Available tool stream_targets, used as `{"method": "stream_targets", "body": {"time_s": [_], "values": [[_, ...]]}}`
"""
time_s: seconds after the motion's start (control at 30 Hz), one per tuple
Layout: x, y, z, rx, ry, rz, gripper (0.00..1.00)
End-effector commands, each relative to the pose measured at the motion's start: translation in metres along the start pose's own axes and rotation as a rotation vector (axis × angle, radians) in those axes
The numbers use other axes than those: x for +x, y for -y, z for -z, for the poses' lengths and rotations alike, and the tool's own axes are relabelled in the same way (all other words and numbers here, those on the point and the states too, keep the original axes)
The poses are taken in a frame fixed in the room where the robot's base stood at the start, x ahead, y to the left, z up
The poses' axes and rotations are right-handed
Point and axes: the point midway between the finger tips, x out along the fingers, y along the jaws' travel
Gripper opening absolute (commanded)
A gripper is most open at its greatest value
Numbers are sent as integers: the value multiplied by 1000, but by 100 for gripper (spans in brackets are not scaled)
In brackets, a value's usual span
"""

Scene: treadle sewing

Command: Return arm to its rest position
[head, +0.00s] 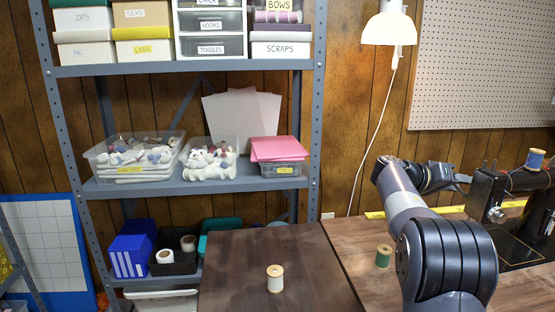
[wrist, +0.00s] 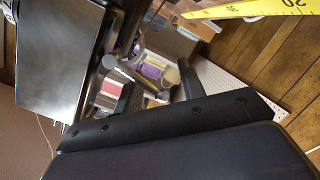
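My arm rises at the right of the head view. It bends at the elbow, and its wrist points right toward the black sewing machine (head: 490,195). My gripper (head: 464,180) is beside the machine's left end. Whether it touches the machine I cannot tell. Its fingers are small and partly hidden there, so I cannot see whether they are open or shut. No held object is visible. A blue thread spool (head: 534,159) stands on top of the machine. In the wrist view, dark surfaces fill the lower part, and the view is strongly tilted.
A green spool (head: 383,256) stands on the wooden table left of my arm. A cream spool (head: 275,279) stands on the dark wooden surface (head: 235,255). A yellow measuring tape (wrist: 245,9) lies along the table's back. A lamp (head: 390,28) hangs above; shelves (head: 200,187) stand left.

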Motion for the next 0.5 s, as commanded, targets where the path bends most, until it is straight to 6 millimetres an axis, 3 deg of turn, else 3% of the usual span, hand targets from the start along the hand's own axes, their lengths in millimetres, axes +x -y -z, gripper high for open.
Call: {"method": "stream_targets", "body": {"time_s": [0.07,0.5], "values": [[-2,0,0,30,-4,6,38],[-88,-2,2,24,-6,8,38]]}}
